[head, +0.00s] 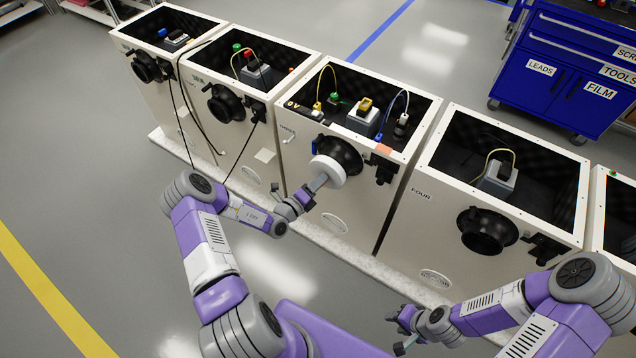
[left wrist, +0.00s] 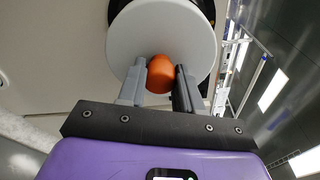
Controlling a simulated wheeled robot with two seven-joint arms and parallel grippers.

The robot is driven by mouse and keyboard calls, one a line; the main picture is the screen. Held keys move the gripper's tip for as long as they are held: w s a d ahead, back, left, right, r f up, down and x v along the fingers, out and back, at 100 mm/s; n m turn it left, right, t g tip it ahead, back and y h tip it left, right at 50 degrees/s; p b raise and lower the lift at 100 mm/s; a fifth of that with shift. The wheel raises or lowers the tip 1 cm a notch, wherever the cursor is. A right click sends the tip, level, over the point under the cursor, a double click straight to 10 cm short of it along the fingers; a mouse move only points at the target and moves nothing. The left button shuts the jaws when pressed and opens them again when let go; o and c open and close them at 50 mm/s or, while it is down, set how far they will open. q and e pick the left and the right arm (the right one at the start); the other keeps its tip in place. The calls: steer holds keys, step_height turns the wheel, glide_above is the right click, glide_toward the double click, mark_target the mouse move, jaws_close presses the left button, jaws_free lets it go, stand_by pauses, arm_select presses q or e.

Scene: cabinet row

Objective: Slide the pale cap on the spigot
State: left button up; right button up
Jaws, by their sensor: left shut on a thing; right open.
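The pale cap (head: 329,174) is a white disc with an orange knob (left wrist: 161,75). It also shows face-on in the left wrist view (left wrist: 125,42). My left gripper (head: 316,184) is shut on the knob. The cap is at the front of the black round spigot (head: 345,152) on the third cabinet and covers its lower part. Black shows behind the cap's upper right edge in the left wrist view. I cannot tell whether the cap touches the spigot or sits on it. My right gripper (head: 395,334) is open and empty, low in front of the fourth cabinet.
Open-topped cabinets stand in a row, with other black spigots on the second (head: 226,104) and fourth (head: 486,230). A small black latch (head: 381,166) sits right of the third spigot. A blue tool cabinet (head: 566,70) stands behind. The floor in front is clear.

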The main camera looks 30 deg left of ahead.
arm_select(q)
steer(key=shift+a+x, duration=0.25)
steer(key=shift+x, duration=0.95)
stand_by(0.6)
steer(key=shift+w+r, duration=0.35)
steer(key=shift+w, duration=0.25)
jaws_close()
steer(key=o, duration=1.2)
jaws_free()
steer(key=shift+f, duration=0.25)
steer(key=shift+s, duration=0.1)
